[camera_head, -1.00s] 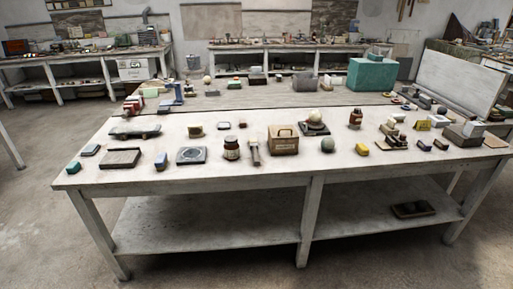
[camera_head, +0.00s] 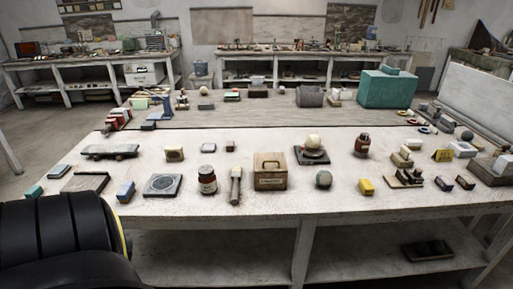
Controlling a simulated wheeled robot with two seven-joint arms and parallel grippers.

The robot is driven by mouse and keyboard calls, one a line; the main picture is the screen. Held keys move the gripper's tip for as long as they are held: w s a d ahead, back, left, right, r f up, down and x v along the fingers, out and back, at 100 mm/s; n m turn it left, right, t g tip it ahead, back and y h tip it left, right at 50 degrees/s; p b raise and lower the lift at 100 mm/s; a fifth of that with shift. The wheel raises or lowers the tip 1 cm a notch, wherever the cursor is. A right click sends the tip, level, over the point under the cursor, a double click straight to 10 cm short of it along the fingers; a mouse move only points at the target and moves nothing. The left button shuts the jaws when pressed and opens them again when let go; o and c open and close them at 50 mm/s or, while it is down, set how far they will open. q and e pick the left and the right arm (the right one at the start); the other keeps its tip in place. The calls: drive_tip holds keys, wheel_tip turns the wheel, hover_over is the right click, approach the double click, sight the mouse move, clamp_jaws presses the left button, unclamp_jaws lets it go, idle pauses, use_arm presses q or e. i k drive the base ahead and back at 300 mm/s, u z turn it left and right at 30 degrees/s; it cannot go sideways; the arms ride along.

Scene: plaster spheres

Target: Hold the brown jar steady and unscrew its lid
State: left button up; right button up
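The brown jar (camera_head: 208,181) stands upright near the front edge of the white table, left of centre. It has a pale label and a lid on top. A second, smaller brown bottle (camera_head: 362,146) stands farther back on the right. Part of my arm, thick and black with a yellow edge, fills the lower left corner. Neither gripper is in view, and nothing touches the jar.
Close right of the jar stands a grey upright tool (camera_head: 235,186), then a wooden box (camera_head: 270,171). A dark square plate with a round disc (camera_head: 163,185) lies to its left. The white table (camera_head: 300,203) has a narrow free strip in front.

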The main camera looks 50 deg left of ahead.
sight(207, 185)
drive_tip(key=u, duration=0.15)
drive_tip(key=i, duration=0.9)
drive_tip(key=u, duration=1.1)
drive_tip(key=i, duration=0.5)
drive_tip(key=u, duration=0.6)
